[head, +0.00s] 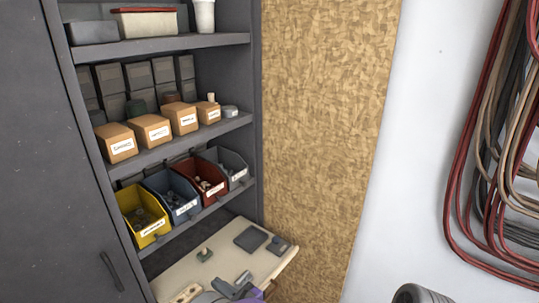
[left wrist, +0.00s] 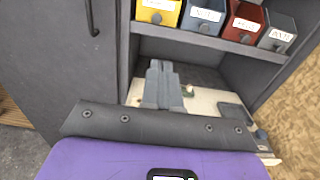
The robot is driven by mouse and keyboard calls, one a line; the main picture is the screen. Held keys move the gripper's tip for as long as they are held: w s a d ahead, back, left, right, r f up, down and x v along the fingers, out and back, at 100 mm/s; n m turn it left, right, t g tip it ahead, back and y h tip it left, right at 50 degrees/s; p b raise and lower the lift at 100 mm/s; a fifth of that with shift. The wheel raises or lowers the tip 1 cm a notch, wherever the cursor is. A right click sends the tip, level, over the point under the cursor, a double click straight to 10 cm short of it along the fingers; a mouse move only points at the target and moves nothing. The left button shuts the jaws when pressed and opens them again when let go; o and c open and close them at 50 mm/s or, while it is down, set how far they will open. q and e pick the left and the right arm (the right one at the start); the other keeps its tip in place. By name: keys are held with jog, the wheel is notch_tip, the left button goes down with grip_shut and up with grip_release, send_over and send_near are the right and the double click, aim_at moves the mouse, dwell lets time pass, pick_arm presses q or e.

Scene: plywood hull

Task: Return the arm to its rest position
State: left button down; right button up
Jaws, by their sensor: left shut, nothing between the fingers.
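My left gripper (head: 243,279) shows at the bottom of the head view, over the pale worktop (head: 275,262) at the foot of the shelf unit. Its grey fingers also show in the left wrist view (left wrist: 161,68), pressed together with nothing between them. The purple wrist housing shows behind them. Whether the fingertips touch the worktop, I cannot tell. My right gripper is not in view.
The dark shelf unit (head: 190,42) holds yellow (head: 143,215), blue (head: 170,195) and red (head: 203,178) bins and labelled cardboard boxes. A dark flat block (head: 251,239) and small parts lie on the worktop. Coiled cables (head: 480,150) hang at right.

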pick_arm(q)
jog(key=s+a+f+n+g+h, duration=0.2)
jog(key=s+a+f+g, duration=0.15)
jog(key=f, duration=0.45)
jog(key=s+a+f+n+g+h, duration=0.25)
jog(key=s+f+g, duration=0.25)
jog(key=f, duration=0.4)
jog(key=s+d+f+n+g+h, duration=0.4)
jog(key=s+f+n+g+h, duration=0.25)
jog(key=s+f, duration=0.45)
jog(key=d+f+n+t+h, duration=0.2)
jog(key=n+h, duration=0.1)
jog(key=n, duration=0.5)
jog(key=s+d+f+n+t+h, duration=0.1)
jog(key=d+n+t+h, duration=0.1)
jog(key=n, duration=0.7)
jog(key=shift+d+f+h, duration=0.4)
jog(key=shift+d+h, duration=0.15)
jog(key=shift+h, duration=0.55)
